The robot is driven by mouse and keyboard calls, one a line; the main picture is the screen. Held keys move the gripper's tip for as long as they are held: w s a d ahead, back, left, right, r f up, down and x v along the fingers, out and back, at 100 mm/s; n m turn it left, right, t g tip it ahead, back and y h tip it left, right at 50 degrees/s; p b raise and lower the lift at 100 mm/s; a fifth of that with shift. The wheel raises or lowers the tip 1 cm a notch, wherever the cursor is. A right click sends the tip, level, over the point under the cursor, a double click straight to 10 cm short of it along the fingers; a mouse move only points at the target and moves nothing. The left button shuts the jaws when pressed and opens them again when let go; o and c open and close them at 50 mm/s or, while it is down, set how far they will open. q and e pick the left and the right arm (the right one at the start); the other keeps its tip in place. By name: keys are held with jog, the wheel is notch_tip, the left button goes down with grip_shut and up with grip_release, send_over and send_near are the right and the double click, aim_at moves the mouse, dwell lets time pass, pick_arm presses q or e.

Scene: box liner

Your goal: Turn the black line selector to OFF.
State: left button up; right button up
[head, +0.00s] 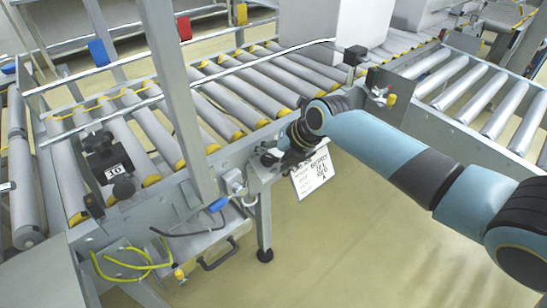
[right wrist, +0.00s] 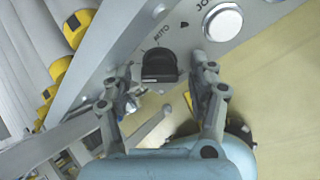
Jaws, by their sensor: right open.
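The black line selector (right wrist: 160,65) is a round dark knob on a grey panel in the right wrist view. In the head view, my right gripper (head: 284,155) is at the conveyor's side rail and hides the selector. My left gripper is not in view.
A white button (right wrist: 222,21) marked JOG is close to the right of the selector. A hanging paper tag (head: 314,173) is below the gripper. A roller conveyor (head: 150,135) lies behind the rail, with a grey post (head: 178,100) to the left. The floor in front is clear.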

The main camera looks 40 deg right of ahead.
jog(key=c, duration=1.2)
jog(key=shift+o, duration=0.2)
jog(key=shift+m, duration=0.4)
jog(key=m, duration=0.3)
jog(key=m+t, duration=0.1)
jog(key=m, duration=0.3)
jog(key=shift+s+m+y+p, duration=0.1)
jog(key=shift+m+y+p, duration=0.2)
jog(key=shift+y, duration=0.1)
jog(key=o, duration=1.2)
jog(key=shift+c, duration=0.2)
